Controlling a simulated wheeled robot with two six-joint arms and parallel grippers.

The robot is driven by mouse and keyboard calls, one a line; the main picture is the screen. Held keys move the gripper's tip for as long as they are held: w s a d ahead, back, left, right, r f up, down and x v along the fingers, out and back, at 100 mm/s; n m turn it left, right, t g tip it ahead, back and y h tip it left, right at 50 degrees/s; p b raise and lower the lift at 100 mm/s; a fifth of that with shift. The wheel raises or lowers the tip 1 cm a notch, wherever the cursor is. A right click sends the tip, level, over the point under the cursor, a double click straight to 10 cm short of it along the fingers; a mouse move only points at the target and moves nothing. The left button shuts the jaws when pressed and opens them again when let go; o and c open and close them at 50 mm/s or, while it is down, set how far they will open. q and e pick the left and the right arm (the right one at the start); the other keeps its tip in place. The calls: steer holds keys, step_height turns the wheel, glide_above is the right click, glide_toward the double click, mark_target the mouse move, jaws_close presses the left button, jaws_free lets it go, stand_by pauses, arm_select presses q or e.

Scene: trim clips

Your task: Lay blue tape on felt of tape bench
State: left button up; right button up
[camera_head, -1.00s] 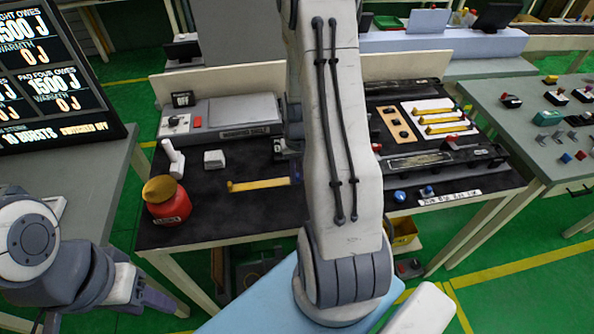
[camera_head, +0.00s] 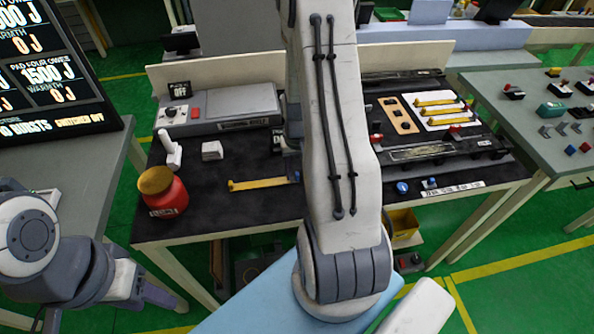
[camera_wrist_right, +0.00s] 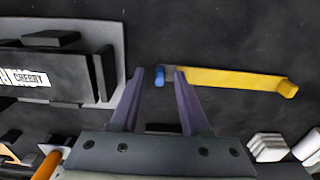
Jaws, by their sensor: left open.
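A yellow strip with a blue end (camera_head: 258,184) lies on the dark bench top (camera_head: 230,215), left of my right arm. In the right wrist view its yellow length (camera_wrist_right: 232,79) runs to the right and its blue end (camera_wrist_right: 159,77) shows in the gap between my right fingertips. My right gripper (camera_wrist_right: 159,73) is open, its fingers apart and not visibly touching the strip. In the head view my right arm mostly hides that gripper. My left gripper (camera_head: 158,296) is open and empty at the lower left, away from the bench top.
A red jar (camera_head: 166,193), a white clamp-like piece (camera_head: 171,150) and a white block (camera_head: 212,150) stand left of the strip. A grey machine (camera_head: 235,107) sits behind. A white plate (camera_head: 428,98) with several yellow strips is at the right.

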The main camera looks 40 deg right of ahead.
steer(key=shift+r, duration=0.1)
step_height(320, 180, up, 10)
steer(key=shift+r+b, duration=0.15)
steer(key=shift+b, duration=0.3)
stand_by(0.5)
steer(key=s+a+r+n, duration=0.1)
steer(key=a+r+n, duration=0.2)
steer(key=a, duration=0.7)
steer(key=a+r+n, duration=0.2)
steer(key=a+n, duration=0.1)
steer(key=a, duration=0.6)
steer(key=s+a+r+n+y, duration=0.1)
steer(key=s+a+r+n, duration=0.2)
steer(key=s+a+n, duration=0.4)
steer(key=s+a, duration=0.6)
steer(key=s, duration=0.1)
steer(key=shift+r+n, duration=0.15)
steer(key=shift+n, duration=0.15)
steer(key=shift+s+a, duration=0.1)
